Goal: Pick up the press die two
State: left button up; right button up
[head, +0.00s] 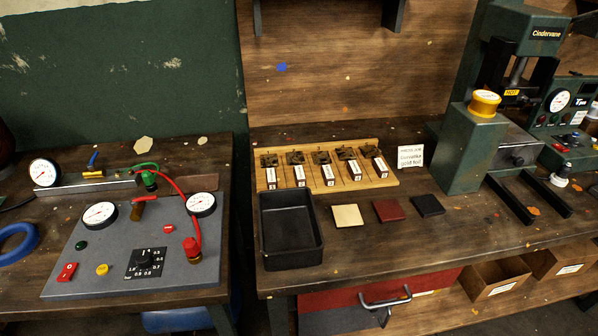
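Several dark press dies stand in a row on a light wooden board (342,184) on the middle workbench. Each has a white label in front, too small to read here, so I cannot tell by number which is press die two. The second die from the left (295,158) has its label just below it. The dies stand apart from one another. Neither of my grippers is in view.
A black open tray (291,262) sits in front of the board. Tan (347,215), red (388,211) and black (428,205) squares lie right of it. A green press (470,150) stands right. A gauge panel (120,270) fills the left bench.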

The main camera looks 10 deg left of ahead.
aim_at(297, 159)
jog(key=i+l+u, duration=0.15)
jog(key=l, duration=0.45)
jog(key=l+u, duration=0.15)
jog(key=l, duration=0.4)
jog(key=i+l+u, duration=0.1)
jog(key=i+l, duration=0.15)
jog(key=i+l+u, duration=0.1)
jog(key=i+l, duration=0.15)
jog(key=l, duration=0.15)
